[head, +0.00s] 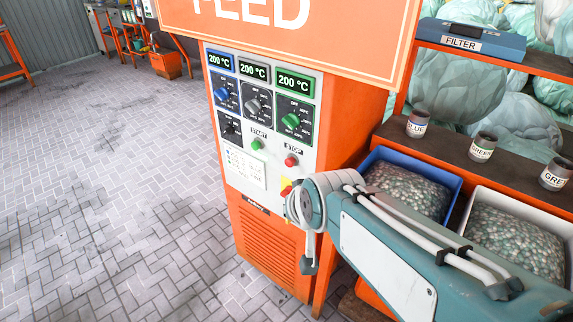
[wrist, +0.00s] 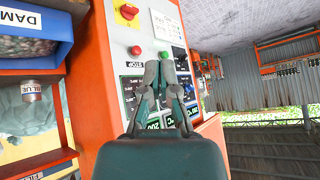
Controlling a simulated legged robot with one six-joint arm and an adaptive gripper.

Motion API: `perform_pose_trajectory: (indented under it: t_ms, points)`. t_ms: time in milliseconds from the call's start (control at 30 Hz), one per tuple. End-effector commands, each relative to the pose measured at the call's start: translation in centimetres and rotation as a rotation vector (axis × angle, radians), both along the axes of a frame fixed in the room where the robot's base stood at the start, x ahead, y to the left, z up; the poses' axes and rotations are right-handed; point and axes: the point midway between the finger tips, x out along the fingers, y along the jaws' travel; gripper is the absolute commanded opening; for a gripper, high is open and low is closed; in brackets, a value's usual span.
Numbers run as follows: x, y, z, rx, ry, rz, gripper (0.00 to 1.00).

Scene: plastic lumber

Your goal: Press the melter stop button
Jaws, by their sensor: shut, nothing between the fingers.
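The red stop button (head: 291,161) sits on the white panel of the orange melter (head: 262,235), under a STOP label and right of the green start button (head: 257,144). In the wrist view the panel appears upside down, with the stop button (wrist: 136,50) left of the fingertips and the start button (wrist: 164,55) just beyond them. My gripper (wrist: 159,66) is shut and empty in front of the panel. I cannot tell its exact distance from the panel. In the head view my arm hides most of the gripper.
Three dials with 200 °C displays (head: 254,72) sit above the buttons. A red-and-yellow switch (wrist: 129,11) is near the stop button. Bins of flakes (head: 456,181) stand right of the melter. Open paved floor (head: 110,190) lies to the left.

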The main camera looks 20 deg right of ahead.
Motion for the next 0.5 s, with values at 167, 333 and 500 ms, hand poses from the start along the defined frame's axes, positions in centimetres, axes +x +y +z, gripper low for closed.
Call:
perform_pose_trajectory:
  t_ms: [167, 333, 500]
  points:
    - [7.0, 1.3, -2.0, 0.101, -0.13, -0.086, 0.0]
    - [12.7, 2.2, -4.3, 0.189, -0.264, -0.18, 0.0]
    - [17.1, 2.6, -7.2, 0.26, -0.403, -0.277, 0.0]
